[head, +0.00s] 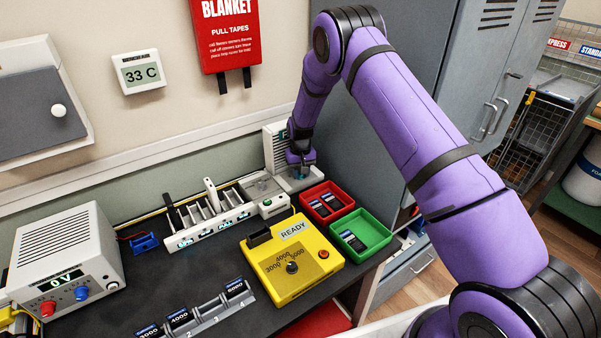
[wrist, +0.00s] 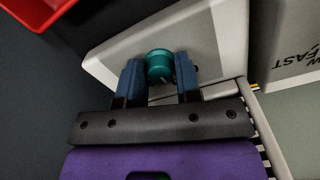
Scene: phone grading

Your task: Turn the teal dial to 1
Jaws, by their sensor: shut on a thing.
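The teal dial (wrist: 159,66) shows in the wrist view on the top of a pale grey device base. My gripper (wrist: 160,78) has its two blue fingers on either side of the dial, shut on it. A small dark mark shows on the dial's near side, but the number it points at cannot be read. In the head view the pale grey device (head: 276,150) stands against the wall at the back of the bench. My gripper (head: 302,172) reaches down onto its base there and hides the dial.
A red tray (head: 350,205) and a green tray (head: 386,231) with dark phones stand just in front of the device. A yellow tester (head: 325,275) marked READY is nearer. A white slotted rack (head: 180,247) lies to the left, and grey lockers (head: 400,80) rise at right.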

